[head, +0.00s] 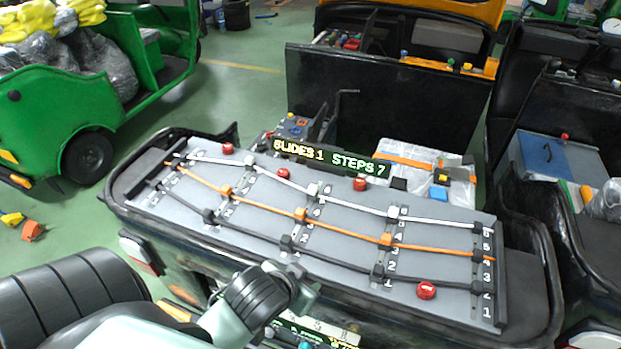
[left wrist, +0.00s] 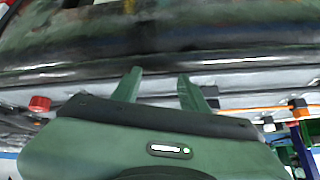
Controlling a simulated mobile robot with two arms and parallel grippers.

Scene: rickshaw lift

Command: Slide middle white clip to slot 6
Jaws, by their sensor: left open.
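The sloped grey board carries a white cable, an orange cable and a black cable across numbered rails. The middle white clip (head: 313,190) sits on the white cable near the top of the middle rail; its slot number is too small to read. On the same rail, the orange clip (head: 300,214) and black clip (head: 287,243) sit lower. My left gripper (head: 305,292) is in front of the board's near edge, below the black clip and apart from the white one. In the left wrist view its two green fingers (left wrist: 158,82) are spread and empty. My right gripper is not seen.
A sign (head: 330,160) reading "SLIDES 1 STEPS 7" is at the board's far edge. Red knobs sit at the far edge (head: 360,183) and near right (head: 426,290). The raised black rim (head: 215,240) borders the board. Green vehicle (head: 90,110) stands left.

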